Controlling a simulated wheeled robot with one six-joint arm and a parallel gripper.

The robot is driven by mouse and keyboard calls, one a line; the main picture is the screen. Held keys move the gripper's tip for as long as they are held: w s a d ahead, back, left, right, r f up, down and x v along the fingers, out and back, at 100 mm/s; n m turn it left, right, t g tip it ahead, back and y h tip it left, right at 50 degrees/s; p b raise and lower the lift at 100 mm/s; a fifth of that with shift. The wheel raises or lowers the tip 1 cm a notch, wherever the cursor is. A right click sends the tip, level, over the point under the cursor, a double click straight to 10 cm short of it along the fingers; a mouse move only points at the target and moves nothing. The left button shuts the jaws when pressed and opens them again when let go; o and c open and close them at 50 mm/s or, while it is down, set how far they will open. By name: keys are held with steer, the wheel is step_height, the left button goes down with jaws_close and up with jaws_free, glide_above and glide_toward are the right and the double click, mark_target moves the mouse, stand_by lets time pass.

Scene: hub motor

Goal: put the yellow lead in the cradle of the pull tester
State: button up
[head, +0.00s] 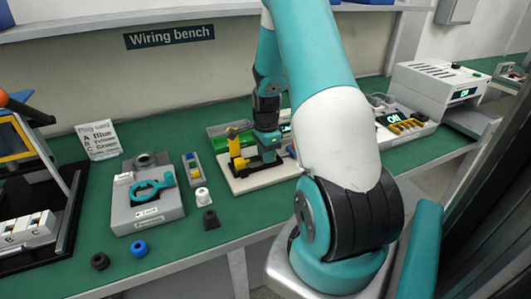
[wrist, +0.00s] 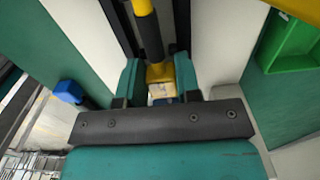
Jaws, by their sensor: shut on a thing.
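My gripper (head: 268,156) is low over a pale board (head: 285,176) at the middle of the bench. In the wrist view, a yellow and black piece, which I take for the yellow lead (wrist: 160,73), lies between the two fingers of my gripper (wrist: 154,40). The gripper is shut on it. On the board, a yellow and black fixture (head: 234,146) stands just left of the gripper; I take it for the pull tester. The cradle cannot be made out, and the arm hides part of the board.
A green tray (wrist: 292,40) lies beside the board. A lit ON unit (head: 406,127) and a white machine (head: 435,88) stand at right.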

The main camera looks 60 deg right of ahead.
steer(key=o, duration=1)
